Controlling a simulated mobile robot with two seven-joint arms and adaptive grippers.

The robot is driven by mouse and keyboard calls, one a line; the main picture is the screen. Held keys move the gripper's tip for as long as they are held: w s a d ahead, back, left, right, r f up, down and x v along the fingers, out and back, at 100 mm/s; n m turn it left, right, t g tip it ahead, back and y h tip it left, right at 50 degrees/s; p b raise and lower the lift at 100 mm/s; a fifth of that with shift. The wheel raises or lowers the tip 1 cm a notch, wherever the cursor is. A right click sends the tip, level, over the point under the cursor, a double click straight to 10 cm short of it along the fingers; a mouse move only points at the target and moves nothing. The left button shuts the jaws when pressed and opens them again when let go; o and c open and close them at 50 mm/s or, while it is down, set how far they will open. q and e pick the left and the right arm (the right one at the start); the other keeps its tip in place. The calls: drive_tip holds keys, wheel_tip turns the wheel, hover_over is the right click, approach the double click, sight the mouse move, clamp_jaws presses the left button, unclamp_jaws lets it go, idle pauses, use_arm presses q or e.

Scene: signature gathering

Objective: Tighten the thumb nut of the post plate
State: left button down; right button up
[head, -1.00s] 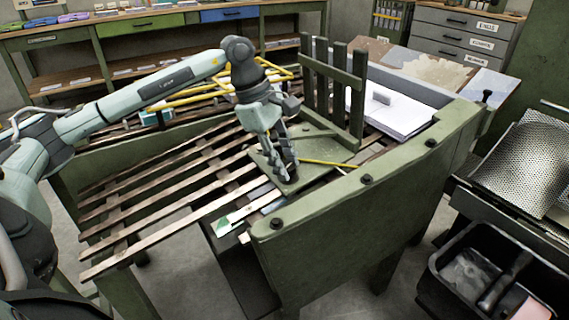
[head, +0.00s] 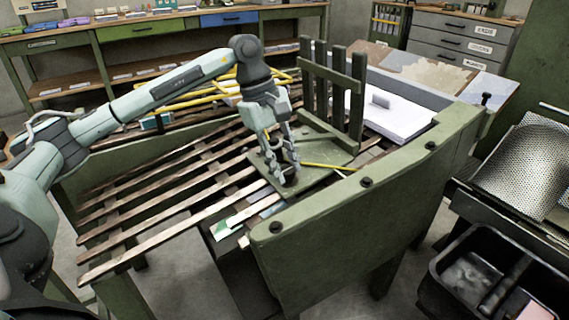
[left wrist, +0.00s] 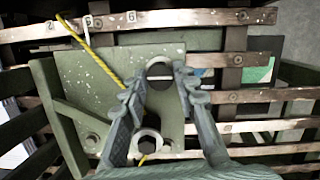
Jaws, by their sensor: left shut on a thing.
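The green post plate (head: 325,152) lies flat on the slatted rack, with an upright green slatted piece (head: 355,93) at its far side. In the left wrist view the plate (left wrist: 87,75) shows chipped paint and bolt heads. My left gripper (head: 289,172) points down at the plate's near corner. Its fingers close around a round dark thumb nut (left wrist: 160,69), between the fingertips in the left wrist view. A second round nut-like part (left wrist: 148,141) shows lower between the fingers. The nut is largely hidden by the fingers in the head view. My right gripper is not in view.
A yellow cord (head: 330,167) crosses the plate. A green panel with dark bolts (head: 375,195) stands close on the right. White papers (head: 395,115) lie behind it. Yellow bars (head: 205,88) lie behind the arm. A black bin (head: 490,275) stands lower right.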

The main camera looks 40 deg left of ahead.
use_arm(q)
drive_tip(key=c, duration=1.2)
unclamp_jaws()
drive_tip(key=v, duration=1.2)
